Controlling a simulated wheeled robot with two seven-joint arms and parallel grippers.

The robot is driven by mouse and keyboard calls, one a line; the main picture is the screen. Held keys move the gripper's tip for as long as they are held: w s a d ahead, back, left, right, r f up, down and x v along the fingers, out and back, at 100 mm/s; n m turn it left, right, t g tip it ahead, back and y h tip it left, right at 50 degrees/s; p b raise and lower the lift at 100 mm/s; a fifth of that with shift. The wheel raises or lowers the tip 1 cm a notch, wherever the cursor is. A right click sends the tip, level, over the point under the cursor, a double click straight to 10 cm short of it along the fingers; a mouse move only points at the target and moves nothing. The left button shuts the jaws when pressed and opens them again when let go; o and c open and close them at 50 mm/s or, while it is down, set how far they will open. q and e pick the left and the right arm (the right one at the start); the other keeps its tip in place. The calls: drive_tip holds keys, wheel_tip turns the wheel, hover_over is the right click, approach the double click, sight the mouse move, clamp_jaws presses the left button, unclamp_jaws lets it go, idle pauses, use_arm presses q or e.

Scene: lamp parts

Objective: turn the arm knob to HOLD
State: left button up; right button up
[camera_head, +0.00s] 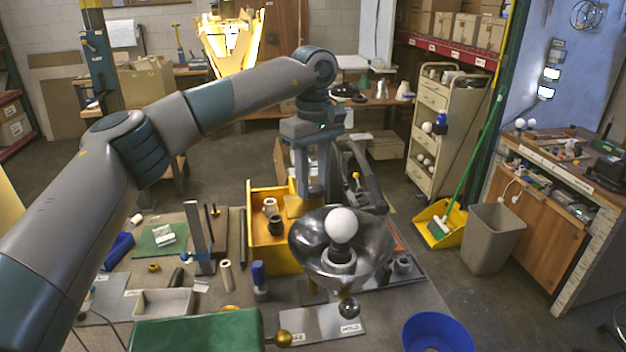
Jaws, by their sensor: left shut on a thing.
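The lamp stands at the middle of the table, with a grey metal bowl shade (308,240) opening upward and a white bulb (341,225) in it. Its dark jointed arm (367,178) rises behind the shade, with a small yellow part on it. My left gripper (310,192) points down just behind the shade, beside the lamp arm. Its fingers are shut on a part there, apparently the arm knob; the shade and fingers hide most of it. A HOLD label (350,328) lies on a metal plate at the front. My right gripper is not in view.
A yellow bin (262,258) with small parts stands left of the shade. A green box-like thing (195,331) and a blue bowl (437,332) are at the front. A blue-topped post (259,278) stands close left of the lamp. Tools and trays crowd the left side.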

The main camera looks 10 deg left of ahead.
use_arm(q)
drive_tip(key=m, duration=0.5)
drive_tip(key=shift+r, duration=0.1)
idle(0.3)
drive_tip(key=o, duration=1.1)
drive_tip(key=shift+r, duration=0.1)
